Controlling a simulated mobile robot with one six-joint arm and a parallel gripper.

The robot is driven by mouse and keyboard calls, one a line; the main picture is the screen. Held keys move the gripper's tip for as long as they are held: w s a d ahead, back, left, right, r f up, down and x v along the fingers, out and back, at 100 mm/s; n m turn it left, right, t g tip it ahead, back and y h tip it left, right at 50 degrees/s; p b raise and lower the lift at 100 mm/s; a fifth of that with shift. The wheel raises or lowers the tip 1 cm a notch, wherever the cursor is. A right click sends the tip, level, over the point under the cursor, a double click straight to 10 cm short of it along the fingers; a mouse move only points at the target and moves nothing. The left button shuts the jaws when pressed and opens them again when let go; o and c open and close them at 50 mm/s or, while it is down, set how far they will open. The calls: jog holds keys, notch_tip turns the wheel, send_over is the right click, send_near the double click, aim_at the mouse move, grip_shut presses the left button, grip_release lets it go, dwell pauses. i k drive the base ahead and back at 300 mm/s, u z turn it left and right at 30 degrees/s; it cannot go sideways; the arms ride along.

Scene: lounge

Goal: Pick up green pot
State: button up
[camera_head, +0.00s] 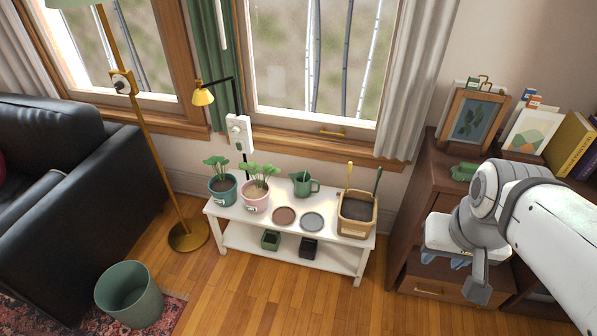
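A small dark green square pot (271,240) sits on the lower shelf of the white bench (290,250), left of a black square pot (308,247). A teal-green round pot (223,196) with a leafy plant stands on the bench top at the left end. My gripper (477,284) hangs at the right, in front of the brown cabinet, well apart from the bench and pots. Only part of it shows, so I cannot tell whether it is open or shut. Nothing is visibly held in it.
The bench top also bears a pink pot (256,199), a green watering can (306,187), two round saucers and a wooden caddy (356,216). A floor lamp (187,236), green bin (129,294) and black sofa (70,200) stand left. Floor before the bench is clear.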

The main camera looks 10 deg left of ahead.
aim_at(271, 240)
jog(key=u, duration=3.15)
jog(key=k, duration=1.4)
jog(key=z, duration=0.95)
jog(key=i, duration=1)
jog(key=u, duration=0.05)
